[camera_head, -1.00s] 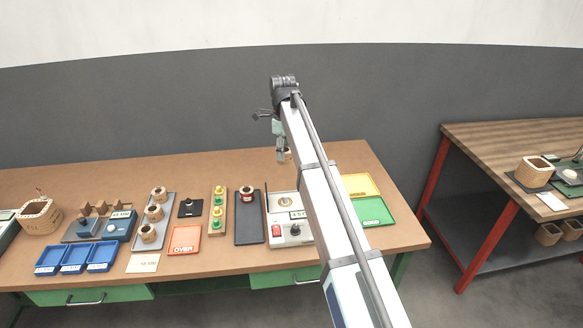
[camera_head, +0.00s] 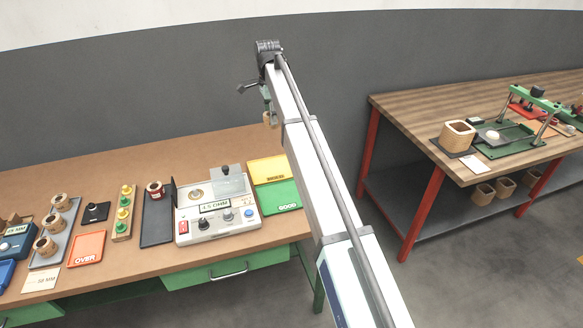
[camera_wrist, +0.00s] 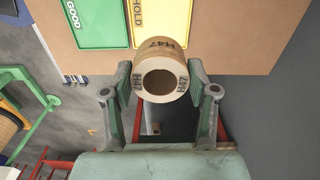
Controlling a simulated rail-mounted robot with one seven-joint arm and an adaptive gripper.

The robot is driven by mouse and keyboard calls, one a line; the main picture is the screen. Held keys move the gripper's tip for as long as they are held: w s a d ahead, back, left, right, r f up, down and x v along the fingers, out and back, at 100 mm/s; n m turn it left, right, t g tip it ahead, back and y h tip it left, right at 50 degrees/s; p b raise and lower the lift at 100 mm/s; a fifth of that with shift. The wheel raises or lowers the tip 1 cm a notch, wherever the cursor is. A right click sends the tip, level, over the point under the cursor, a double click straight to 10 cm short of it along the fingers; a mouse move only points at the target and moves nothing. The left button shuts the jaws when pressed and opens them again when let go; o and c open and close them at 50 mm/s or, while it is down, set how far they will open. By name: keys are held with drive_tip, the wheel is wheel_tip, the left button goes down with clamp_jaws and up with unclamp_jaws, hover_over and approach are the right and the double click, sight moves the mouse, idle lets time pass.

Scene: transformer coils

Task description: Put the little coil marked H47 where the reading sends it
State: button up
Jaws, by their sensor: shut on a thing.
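My gripper (camera_head: 268,108) is shut on a tan ring-shaped coil (camera_head: 271,119), seen small in the head view, held up near the bench's back right end. In the wrist view the coil (camera_wrist: 160,60) is marked H47, and both fingers of my gripper (camera_wrist: 160,72) press its sides. The grey meter (camera_head: 208,222) has a display (camera_head: 214,206) that seems to read 4.5 OHM. Beside it are the green GOOD tray (camera_head: 284,198) and the yellow HOLD tray (camera_head: 268,171), both empty where visible.
A grey tray of several coils (camera_head: 45,246) and a peg board (camera_head: 125,212) are further left. Past a floor gap, a second table (camera_head: 400,107) holds a large coil (camera_head: 457,136) and a green fixture (camera_head: 500,142).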

drive_tip(key=shift+n, duration=0.4)
drive_tip(key=f+p, duration=0.1)
drive_tip(key=f, duration=0.5)
drive_tip(key=f+p, duration=0.2)
drive_tip(key=f, duration=0.5)
drive_tip(key=f+p, duration=0.1)
drive_tip(key=f, duration=0.6)
drive_tip(key=shift+s+a+p, duration=0.15)
drive_tip(key=shift+a+p, duration=0.2)
drive_tip(key=shift+f, duration=0.1)
drive_tip(key=o, duration=1.4)
wheel_tip(320, 180, up, 12)
drive_tip(key=b, duration=0.3)
drive_tip(key=shift+b, duration=0.3)
